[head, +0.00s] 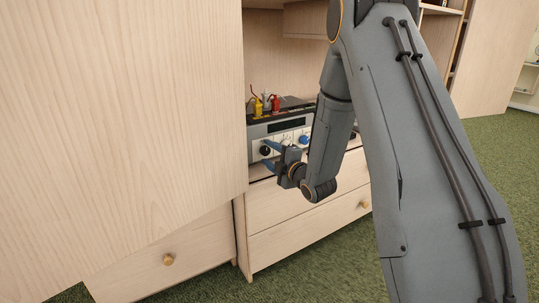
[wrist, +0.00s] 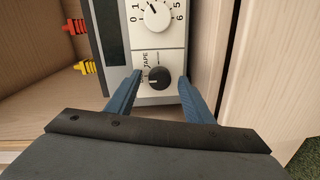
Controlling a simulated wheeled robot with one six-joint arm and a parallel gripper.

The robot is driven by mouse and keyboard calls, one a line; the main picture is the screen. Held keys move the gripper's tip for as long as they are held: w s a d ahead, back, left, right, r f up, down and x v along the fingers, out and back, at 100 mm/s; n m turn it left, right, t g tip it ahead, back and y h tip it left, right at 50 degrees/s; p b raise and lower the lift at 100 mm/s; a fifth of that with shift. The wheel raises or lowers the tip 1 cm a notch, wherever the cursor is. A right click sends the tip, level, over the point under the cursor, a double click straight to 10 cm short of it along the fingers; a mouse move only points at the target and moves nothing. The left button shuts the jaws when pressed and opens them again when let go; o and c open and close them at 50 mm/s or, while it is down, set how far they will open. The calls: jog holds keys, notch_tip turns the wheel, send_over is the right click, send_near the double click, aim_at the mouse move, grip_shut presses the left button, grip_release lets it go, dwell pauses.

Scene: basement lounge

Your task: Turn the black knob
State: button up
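The black knob (wrist: 159,77) is on the pale front panel of a device, beside the word TAPE in the wrist view. In the head view the black knob (head: 265,150) is at the left end of the device's row of knobs. My gripper (wrist: 160,82) is open, with one blue finger on each side of the knob. Gaps show between the knob and both fingers, wider on the right. In the head view my gripper (head: 268,156) is in front of the device's left end, and my arm hides the device's right part.
The device (head: 281,128) stands in a wooden cabinet niche above drawers (head: 300,208). A white knob (wrist: 157,16) with a number scale is near the black one. A cabinet panel (wrist: 212,50) is close on the wrist view's right.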

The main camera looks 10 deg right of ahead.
jog(key=p+v, duration=0.1)
jog(key=v, duration=0.6)
jog(key=shift+s+p, duration=0.3)
jog(key=shift+s, duration=0.1)
jog(key=shift+d+r, duration=0.1)
